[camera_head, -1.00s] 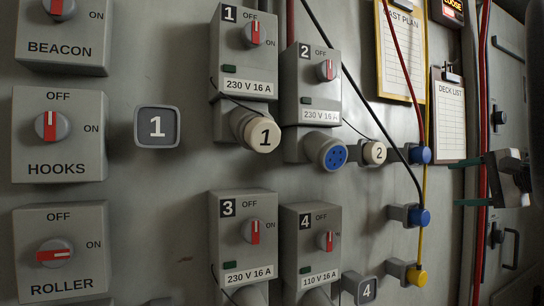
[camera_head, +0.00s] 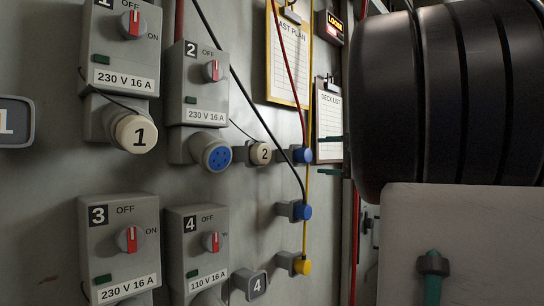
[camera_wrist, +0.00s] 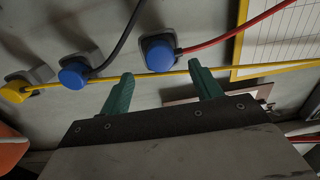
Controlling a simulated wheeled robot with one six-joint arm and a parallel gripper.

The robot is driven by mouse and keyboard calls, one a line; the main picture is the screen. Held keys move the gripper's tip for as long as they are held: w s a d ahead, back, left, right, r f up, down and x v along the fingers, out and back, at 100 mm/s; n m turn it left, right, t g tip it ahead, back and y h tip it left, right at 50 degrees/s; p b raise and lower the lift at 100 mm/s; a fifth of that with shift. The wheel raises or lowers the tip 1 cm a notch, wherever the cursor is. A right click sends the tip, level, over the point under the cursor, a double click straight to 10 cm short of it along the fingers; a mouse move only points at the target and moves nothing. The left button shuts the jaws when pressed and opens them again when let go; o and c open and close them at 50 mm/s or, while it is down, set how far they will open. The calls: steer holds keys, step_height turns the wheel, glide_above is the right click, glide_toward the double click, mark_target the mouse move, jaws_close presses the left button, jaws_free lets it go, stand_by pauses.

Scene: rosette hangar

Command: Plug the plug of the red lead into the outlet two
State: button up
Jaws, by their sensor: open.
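The red lead (camera_head: 290,70) ends in a blue plug (camera_head: 302,154), which sits in a grey wall holder; the plug also shows in the wrist view (camera_wrist: 160,56). My gripper (camera_head: 328,155) is open and empty. Its green fingers point at this plug from the right, with a gap before it. In the wrist view the fingertips (camera_wrist: 161,70) lie on either side of the plug's line, just short of it. Outlet two (camera_head: 216,154) shows an uncovered blue socket face with holes. Its cap marked 2 (camera_head: 260,153) sits beside it on a holder. Its red switch (camera_head: 213,71) stands upright, toward OFF.
Below are a black lead's blue plug (camera_head: 303,212) and a yellow plug (camera_head: 302,265) in holders. Outlet one is capped (camera_head: 135,134). The black lead crosses the wall near outlet two. Clipboards (camera_head: 328,120) hang behind my fingers. My dark arm fills the right side.

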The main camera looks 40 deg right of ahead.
mark_target(308, 156)
steer(key=shift+w+a, duration=0.15)
steer(key=shift+w, duration=1.45)
steer(key=shift+w+a, duration=0.1)
steer(key=shift+w, duration=1.45)
steer(key=c, duration=1.3)
steer(key=shift+s+d, duration=0.15)
steer(key=shift+s, duration=1.35)
steer(key=shift+s+d, duration=0.1)
steer(key=shift+s, duration=1.4)
steer(key=shift+w, duration=0.1)
steer(key=shift+w+a, duration=0.15)
steer(key=shift+w, duration=1.7)
